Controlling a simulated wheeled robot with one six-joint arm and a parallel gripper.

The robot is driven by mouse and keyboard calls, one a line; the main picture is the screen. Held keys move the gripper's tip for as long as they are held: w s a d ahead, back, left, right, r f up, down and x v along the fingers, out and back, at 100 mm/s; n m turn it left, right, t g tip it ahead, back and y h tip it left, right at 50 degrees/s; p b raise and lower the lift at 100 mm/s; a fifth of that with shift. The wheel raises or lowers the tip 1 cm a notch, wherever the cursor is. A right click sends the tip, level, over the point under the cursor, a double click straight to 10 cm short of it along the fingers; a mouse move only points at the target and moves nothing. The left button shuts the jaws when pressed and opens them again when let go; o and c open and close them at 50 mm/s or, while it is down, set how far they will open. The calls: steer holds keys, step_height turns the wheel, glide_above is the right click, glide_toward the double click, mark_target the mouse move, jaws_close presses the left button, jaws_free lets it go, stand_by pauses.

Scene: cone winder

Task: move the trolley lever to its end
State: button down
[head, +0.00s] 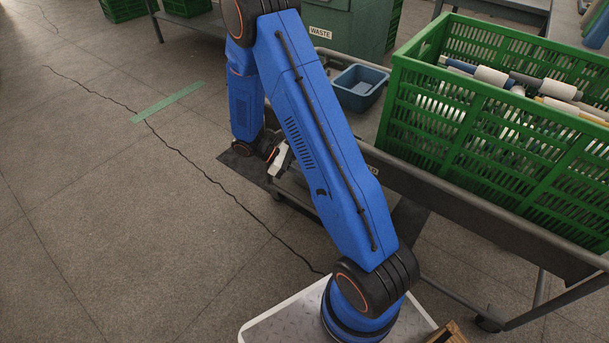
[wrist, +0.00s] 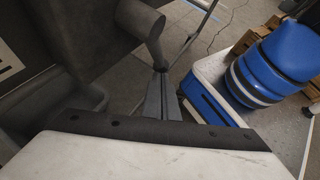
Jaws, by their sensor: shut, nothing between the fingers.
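In the wrist view, my gripper (wrist: 161,73) is shut and empty, its two thin grey fingers side by side. A dark grey bar with a rounded end (wrist: 150,38) reaches down close to the fingertips; it looks like the lever. I cannot tell whether they touch. In the head view, my blue arm bends down at the left end of a dark metal trolley (head: 495,224), and my fingertips are hidden there. A dark flat plate (head: 240,168) shows beside my wrist. The lever cannot be made out in the head view.
A green crate (head: 455,130) of yarn cones and tubes stands on the trolley. A blue-grey bin (head: 359,88) is behind my arm. A cabinet marked WASTE (head: 345,28) stands farther back. The floor at left is clear, with a green tape strip (head: 167,102).

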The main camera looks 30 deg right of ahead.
steer(key=s+d+r+n+g+h, duration=0.1)
steer(key=s+d+r+g+h, duration=0.1)
steer(key=s+r, duration=0.3)
steer(key=shift+s+d+r+g+h, duration=0.2)
steer(key=shift+s+r+g+h, duration=0.15)
steer(key=shift+r+g, duration=0.55)
steer(key=shift+s, duration=0.1)
stand_by(0.5)
steer(key=w+a+f, duration=0.6)
steer(key=w+a, duration=0.1)
steer(key=a, duration=0.1)
steer(key=shift+w+a+f, duration=0.2)
steer(key=shift+a+f, duration=0.1)
steer(key=shift+f, duration=0.1)
